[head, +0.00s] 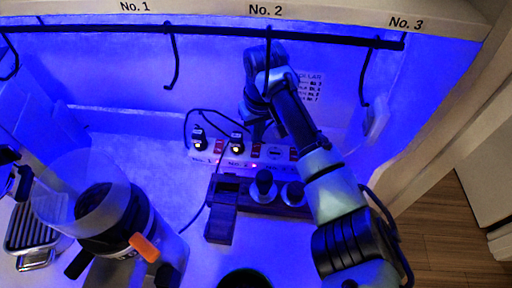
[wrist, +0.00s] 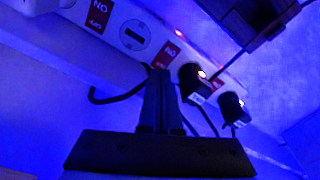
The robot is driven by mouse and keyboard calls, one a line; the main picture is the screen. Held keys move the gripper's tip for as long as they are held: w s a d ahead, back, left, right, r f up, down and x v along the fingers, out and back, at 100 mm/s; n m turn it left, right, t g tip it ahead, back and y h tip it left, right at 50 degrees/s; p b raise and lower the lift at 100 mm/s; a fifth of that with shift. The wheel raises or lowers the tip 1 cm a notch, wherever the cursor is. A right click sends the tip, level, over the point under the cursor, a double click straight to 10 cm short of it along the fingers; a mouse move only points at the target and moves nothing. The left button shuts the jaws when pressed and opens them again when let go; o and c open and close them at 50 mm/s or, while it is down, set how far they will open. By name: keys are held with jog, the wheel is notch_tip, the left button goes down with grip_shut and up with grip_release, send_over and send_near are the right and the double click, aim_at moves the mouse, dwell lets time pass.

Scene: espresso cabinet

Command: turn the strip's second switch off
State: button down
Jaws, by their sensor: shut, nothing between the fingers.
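The white power strip (head: 227,158) lies along the cabinet's back, with red rocker switches. Its second switch (head: 256,151) shows just below my gripper (head: 259,138); a small red light glows in front of it. In the wrist view the second switch (wrist: 165,52) is partly hidden behind the fingertips of my gripper (wrist: 160,72). The fingers are shut and empty, very close to that switch; I cannot tell whether they touch it. The first switch (head: 219,146) is left of it, the third (head: 294,154) right. The rocker's tilt is not clear.
Two black plugs with lit ends, one (head: 199,140) and another (head: 237,143), sit in the strip beside the switches, with loose cables. A dark stand (head: 221,227) with tampers (head: 264,188) is in front. A hook rail (head: 215,32) crosses above; a grinder (head: 110,215) stands left.

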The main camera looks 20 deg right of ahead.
aim_at(257, 146)
jog(key=shift+f+b, duration=0.4)
jog(key=shift+f, duration=0.5)
dwell(0.3)
notch_tip(257, 146, up, 7)
jog(key=p, duration=0.7)
dwell(0.5)
